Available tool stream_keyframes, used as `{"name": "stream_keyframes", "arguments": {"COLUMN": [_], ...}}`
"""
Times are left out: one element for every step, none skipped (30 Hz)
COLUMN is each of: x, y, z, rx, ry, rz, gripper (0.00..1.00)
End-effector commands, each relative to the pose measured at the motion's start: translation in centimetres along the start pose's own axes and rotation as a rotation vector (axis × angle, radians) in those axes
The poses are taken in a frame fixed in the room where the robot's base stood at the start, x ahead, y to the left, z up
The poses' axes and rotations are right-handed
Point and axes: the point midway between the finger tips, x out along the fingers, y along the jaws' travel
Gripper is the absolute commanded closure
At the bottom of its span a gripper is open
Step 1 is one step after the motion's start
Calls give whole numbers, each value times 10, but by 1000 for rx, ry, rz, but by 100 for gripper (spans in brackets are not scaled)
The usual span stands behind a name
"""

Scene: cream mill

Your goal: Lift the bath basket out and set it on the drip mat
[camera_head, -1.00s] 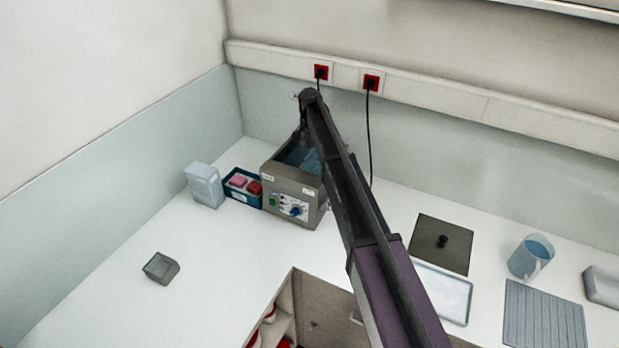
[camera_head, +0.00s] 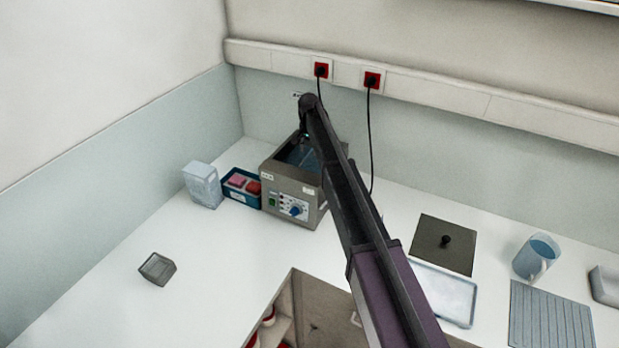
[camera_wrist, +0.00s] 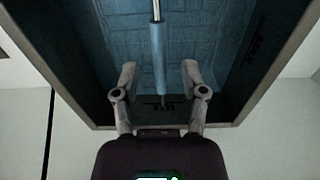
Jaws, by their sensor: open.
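The water bath (camera_head: 288,203) is a grey box with a control panel, standing against the back wall. In the wrist view its dark walls (camera_wrist: 75,75) surround a blue interior. A metal rod with a blue sleeve (camera_wrist: 158,65), seemingly the basket's handle, runs between my fingers. My gripper (camera_wrist: 159,72) is open, one finger on each side of the sleeve, with gaps visible. The basket's body cannot be made out clearly. In the head view my arm hides part of the bath. The ribbed grey-blue drip mat (camera_head: 550,317) lies bare at the right of the counter.
A small grey dish (camera_head: 157,269) sits front left.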

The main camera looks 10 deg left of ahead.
Motion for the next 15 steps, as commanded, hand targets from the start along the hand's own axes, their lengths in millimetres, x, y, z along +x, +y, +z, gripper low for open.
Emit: {"name": "stream_keyframes", "arguments": {"x": [8, 10, 13, 15, 16, 18, 20, 21, 22, 22, 22, 23, 23, 23, 22], "y": [0, 0, 0, 0, 0, 0, 0, 0, 0, 0, 0, 0, 0, 0, 0], "z": [0, 0, 0, 0, 0, 0, 0, 0, 0, 0, 0, 0, 0, 0, 0], "rx": [0, 0, 0, 0, 0, 0, 0, 0, 0, 0, 0, 0, 0, 0, 0], "ry": [0, 0, 0, 0, 0, 0, 0, 0, 0, 0, 0, 0, 0, 0, 0], "rz": [0, 0, 0, 0, 0, 0, 0, 0, 0, 0, 0, 0, 0, 0, 0], "gripper": [44, 44, 44, 44, 44, 44, 44, 44, 44, 44, 44, 44, 44, 44, 44]}}
